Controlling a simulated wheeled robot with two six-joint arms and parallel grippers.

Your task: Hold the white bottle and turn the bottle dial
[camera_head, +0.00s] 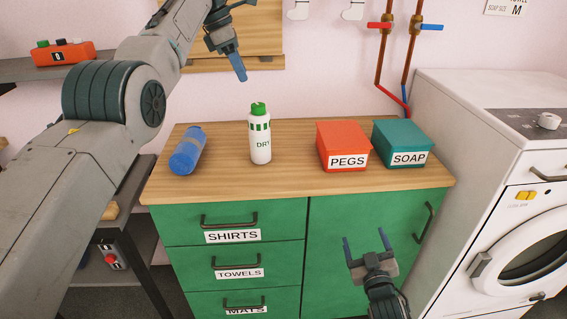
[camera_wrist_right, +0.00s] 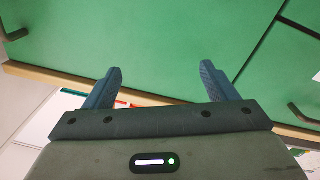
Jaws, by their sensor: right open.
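The white bottle (camera_head: 260,149) stands upright on the wooden counter top (camera_head: 290,178). It has a green dial cap (camera_head: 258,108), green marks near its top and the word DRY. My left gripper (camera_head: 241,76) hangs above and slightly left of the bottle, apart from it, with blue fingers pointing down. I cannot tell whether it is open. My right gripper (camera_head: 366,241) is open and empty in front of the green cabinet, below the counter edge. Its two spread fingers also show in the right wrist view (camera_wrist_right: 161,68), with green cabinet fronts beyond.
A red PEGS box (camera_head: 343,143) and a teal SOAP box (camera_head: 401,141) stand right of the white bottle. A white washing machine (camera_head: 450,130) is at the right. Counter between bottle and PEGS box is clear.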

